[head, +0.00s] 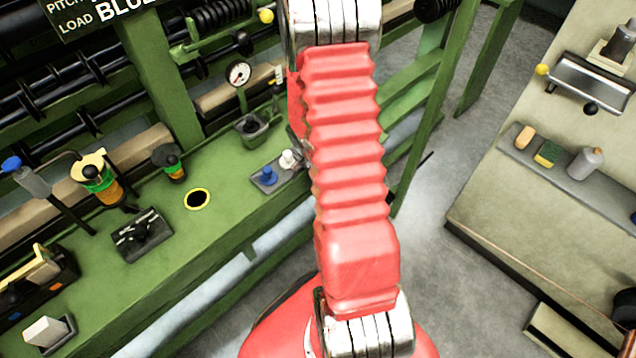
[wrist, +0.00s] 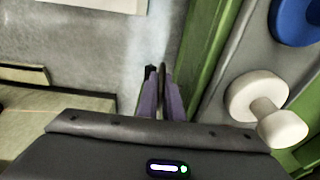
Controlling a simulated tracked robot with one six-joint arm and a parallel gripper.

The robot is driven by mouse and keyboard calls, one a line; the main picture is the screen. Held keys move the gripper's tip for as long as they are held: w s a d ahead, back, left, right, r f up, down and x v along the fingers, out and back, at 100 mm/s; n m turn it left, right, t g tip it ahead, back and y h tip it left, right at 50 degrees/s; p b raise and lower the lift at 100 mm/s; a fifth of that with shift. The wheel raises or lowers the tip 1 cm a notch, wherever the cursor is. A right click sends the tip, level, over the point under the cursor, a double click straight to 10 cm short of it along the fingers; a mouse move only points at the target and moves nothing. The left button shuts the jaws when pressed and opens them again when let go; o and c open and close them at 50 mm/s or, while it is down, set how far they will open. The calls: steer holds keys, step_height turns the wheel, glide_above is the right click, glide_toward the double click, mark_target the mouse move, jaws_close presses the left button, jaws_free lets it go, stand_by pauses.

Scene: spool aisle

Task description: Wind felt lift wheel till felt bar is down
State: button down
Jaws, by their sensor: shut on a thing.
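My gripper (wrist: 158,85) shows in the wrist view with its two purple fingers close together. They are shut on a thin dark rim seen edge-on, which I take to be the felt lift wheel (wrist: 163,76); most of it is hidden. It is beside the green edge of the machine. In the head view my red arm covers the gripper and most of the wheel's place. A pale beige bar (head: 235,94) along the green machine may be the felt bar; I cannot tell its height.
A white knob (wrist: 256,98) and a blue knob (wrist: 296,20) stand close to the right of my gripper on a grey plate (head: 278,172). Grey floor (head: 425,235) is clear between ledge and right-hand bench.

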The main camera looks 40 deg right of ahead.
steer(key=shift+w+a, duration=0.1)
steer(key=c, duration=2.2)
jaws_free()
step_height(320, 180, up, 14)
steer(key=a, duration=0.2)
steer(key=shift+f, duration=0.2)
steer(key=s+d+f+m+y, duration=0.3)
steer(key=d+f, duration=0.1)
steer(key=d, duration=0.5)
steer(key=w+r+n+y, duration=0.1)
steer(key=w+a+r+n+y, duration=0.1)
steer(key=w+r+n+y, duration=0.1)
steer(key=shift+a+r, duration=0.1)
steer(key=shift+r, duration=0.05)
